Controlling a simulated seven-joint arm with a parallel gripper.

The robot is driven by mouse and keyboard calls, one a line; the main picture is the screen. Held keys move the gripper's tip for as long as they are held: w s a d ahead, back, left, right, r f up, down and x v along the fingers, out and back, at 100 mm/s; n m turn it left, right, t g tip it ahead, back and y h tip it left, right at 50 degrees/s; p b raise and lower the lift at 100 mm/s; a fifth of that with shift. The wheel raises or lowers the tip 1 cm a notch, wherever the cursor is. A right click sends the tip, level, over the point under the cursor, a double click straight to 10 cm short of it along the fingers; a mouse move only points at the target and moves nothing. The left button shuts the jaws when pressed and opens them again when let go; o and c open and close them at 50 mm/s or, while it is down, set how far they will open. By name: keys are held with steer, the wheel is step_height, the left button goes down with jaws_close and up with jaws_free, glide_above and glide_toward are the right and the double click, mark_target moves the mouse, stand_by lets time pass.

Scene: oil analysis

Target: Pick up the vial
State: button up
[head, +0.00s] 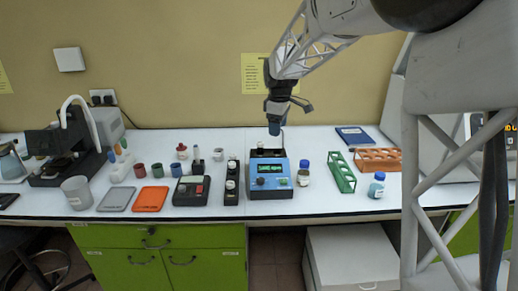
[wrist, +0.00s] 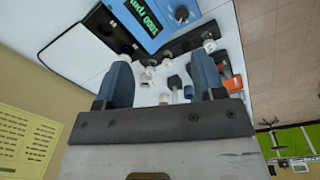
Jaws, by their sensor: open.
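My gripper (head: 275,130) is open and hangs above the back of a blue device (head: 270,181) with a green display. In the wrist view its two blue fingers (wrist: 162,75) are spread, with nothing held between them. Beyond the fingers, small white-capped pieces (wrist: 148,76) that look like vials show on the white bench, apart from the fingers. A black holder (head: 231,197) left of the blue device carries white-capped vials (head: 232,167). I cannot tell which one is the task's vial.
A green rack (head: 341,172) and an orange rack (head: 375,160) are farther right. A black instrument (head: 191,191) and an orange slab (head: 150,199) lie left. The front bench strip right of the device is clear.

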mark_target(260, 142)
steer(key=w+a+f+n, duration=0.1)
steer(key=w+f, duration=0.2)
steer(key=w, duration=0.2)
steer(key=w+a+f+n, duration=0.2)
steer(key=w+f, duration=0.1)
steer(key=w, duration=0.2)
steer(key=w+a+f+n, duration=0.1)
steer(key=w+a+f, duration=0.1)
steer(key=w+f, duration=0.1)
steer(key=shift+w+a+n+g, duration=0.15)
steer(key=shift+w+n+g, duration=0.15)
steer(key=shift+w, duration=0.6)
steer(key=shift+f, duration=0.2)
steer(key=shift+f, duration=1.2)
steer(key=shift+f, duration=0.1)
steer(key=shift+f, duration=2.5)
steer(key=shift+c, duration=0.4)
steer(key=c, duration=0.9)
